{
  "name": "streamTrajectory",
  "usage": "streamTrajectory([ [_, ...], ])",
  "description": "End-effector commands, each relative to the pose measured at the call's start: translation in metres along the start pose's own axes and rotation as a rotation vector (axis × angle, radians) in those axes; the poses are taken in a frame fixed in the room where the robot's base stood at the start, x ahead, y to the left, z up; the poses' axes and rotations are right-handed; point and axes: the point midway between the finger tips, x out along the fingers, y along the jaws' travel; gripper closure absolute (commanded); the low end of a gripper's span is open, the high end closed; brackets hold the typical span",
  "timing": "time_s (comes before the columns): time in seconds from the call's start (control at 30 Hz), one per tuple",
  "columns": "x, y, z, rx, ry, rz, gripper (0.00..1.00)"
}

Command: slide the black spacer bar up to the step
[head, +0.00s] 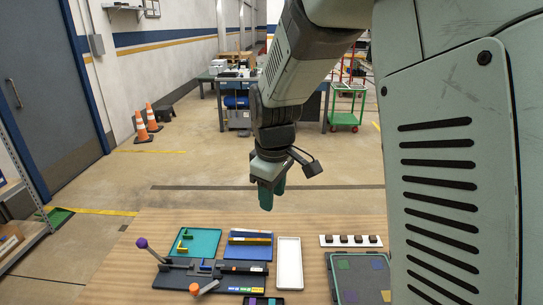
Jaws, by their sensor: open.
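A dark fixture (178,278) stands at the front left of the wooden table, with a purple-knobbed lever and an orange-knobbed lever. A black bar (245,267) lies along its right part; I take it for the spacer bar, but cannot tell for sure. My gripper (267,206), with teal fingers, points down well above the table, beyond the trays. It is open and apart from everything.
A teal tray (205,233) with yellow-green pieces and a blue tray (236,253) with yellow and dark bars lie behind the fixture. A white tray (289,262) is to the right. A white strip (325,241) holds several dark blocks. A grey tray (362,293) has coloured squares.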

Motion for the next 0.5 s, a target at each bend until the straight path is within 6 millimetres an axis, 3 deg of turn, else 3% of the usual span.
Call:
streamTrajectory([
  [0.03, 0.031, -0.003, -0.015, -0.076, -0.019, -0.031, 0.57],
  [0.2, 0.113, -0.015, -0.050, -0.303, -0.047, -0.098, 0.57],
  [0.33, 0.157, -0.027, -0.063, -0.417, -0.057, -0.133, 0.57],
  [0.5, 0.182, -0.035, -0.069, -0.479, -0.060, -0.152, 0.57],
])
